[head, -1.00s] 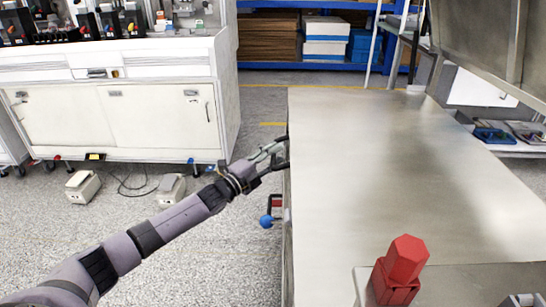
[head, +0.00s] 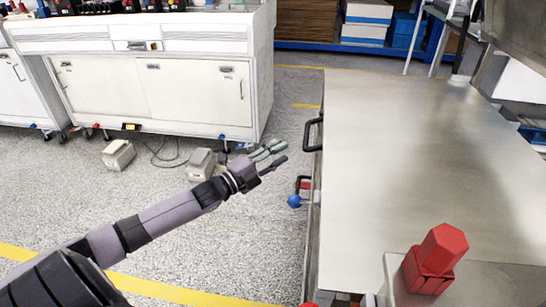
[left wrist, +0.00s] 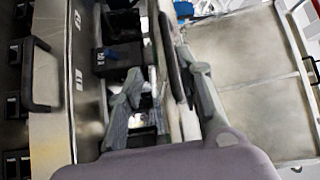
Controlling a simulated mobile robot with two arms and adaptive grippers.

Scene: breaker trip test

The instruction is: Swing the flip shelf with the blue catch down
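The flip shelf (head: 410,150) is a broad bare steel panel, lying level on the right in the head view. A black handle (head: 313,134) sticks out from its left side. The blue catch (head: 294,201) is a round knob low on that side, beside a small red and black part. My left gripper (head: 280,157) is open and empty, left of the shelf's edge, between handle and catch in the picture, touching neither. Its spread fingers also show in the left wrist view (left wrist: 160,92), with a black handle (left wrist: 37,75) to the left. My right gripper is out of view.
A red hexagonal-topped block (head: 437,260) stands at the near end of the shelf. A white cabinet bench (head: 150,90) stands at the back left, with small pale boxes (head: 119,154) on the floor before it.

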